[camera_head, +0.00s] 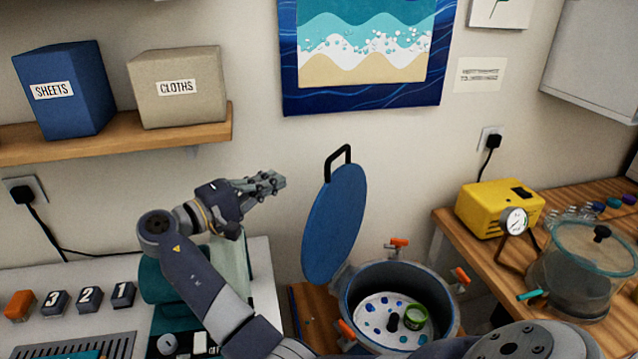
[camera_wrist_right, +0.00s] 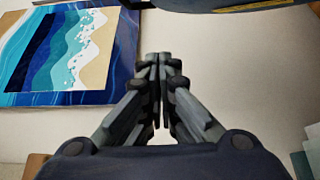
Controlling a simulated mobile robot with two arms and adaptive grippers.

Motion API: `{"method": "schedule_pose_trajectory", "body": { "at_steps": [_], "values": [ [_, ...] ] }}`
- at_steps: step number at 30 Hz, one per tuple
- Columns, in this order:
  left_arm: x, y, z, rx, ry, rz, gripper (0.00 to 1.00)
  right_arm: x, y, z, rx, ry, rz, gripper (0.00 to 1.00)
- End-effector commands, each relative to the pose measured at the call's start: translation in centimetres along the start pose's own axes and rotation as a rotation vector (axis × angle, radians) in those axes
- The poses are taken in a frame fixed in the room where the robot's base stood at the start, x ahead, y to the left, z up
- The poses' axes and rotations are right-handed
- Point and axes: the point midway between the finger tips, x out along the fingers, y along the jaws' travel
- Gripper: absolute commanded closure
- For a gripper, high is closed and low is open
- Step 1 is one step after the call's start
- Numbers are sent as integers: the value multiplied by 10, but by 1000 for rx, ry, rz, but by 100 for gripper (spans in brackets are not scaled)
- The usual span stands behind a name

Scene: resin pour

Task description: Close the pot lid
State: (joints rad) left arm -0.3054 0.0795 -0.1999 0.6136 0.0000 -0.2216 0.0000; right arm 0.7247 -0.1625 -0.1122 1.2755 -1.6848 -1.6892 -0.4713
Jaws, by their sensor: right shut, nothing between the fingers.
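The pot (camera_head: 395,310) is open; its blue round lid (camera_head: 335,222) stands nearly upright at the pot's back left, with a black handle (camera_head: 338,160) at its top. Inside the pot are a white, blue-spotted plate (camera_head: 372,318) and a green cup (camera_head: 415,316). My right gripper (camera_head: 278,181) is left of the lid, its fingers pointing right, with a visible gap to the lid in the picture. It is shut and empty; its closed fingers show in the right wrist view (camera_wrist_right: 160,62). A dark edge at the top there may be the lid. My left gripper is not in view.
Orange clamps (camera_head: 460,275) stick out around the pot's rim. At right, a wooden bench (camera_head: 470,246) holds a yellow pump (camera_head: 500,208) and a glass chamber (camera_head: 585,265). At left are a grey worktop (camera_head: 85,285) and a shelf (camera_head: 110,140) with boxes.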

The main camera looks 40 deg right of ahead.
Motion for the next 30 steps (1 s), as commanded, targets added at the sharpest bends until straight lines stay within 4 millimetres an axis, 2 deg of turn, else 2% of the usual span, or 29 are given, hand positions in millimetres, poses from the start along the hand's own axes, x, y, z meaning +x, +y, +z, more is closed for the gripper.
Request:
{"method": "schedule_pose_trajectory", "body": {
  "at_steps": [2,8,20,24,30],
  "values": [
    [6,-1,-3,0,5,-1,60,1,-5,0,1,0,0,100],
    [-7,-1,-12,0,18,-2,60,20,-1,1,-1,-4,1,100],
    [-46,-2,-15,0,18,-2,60,105,1,1,-2,-4,2,100],
    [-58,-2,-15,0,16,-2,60,105,-1,20,-2,0,1,100],
    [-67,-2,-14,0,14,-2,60,109,-3,35,-1,-1,0,100]
  ]
}}
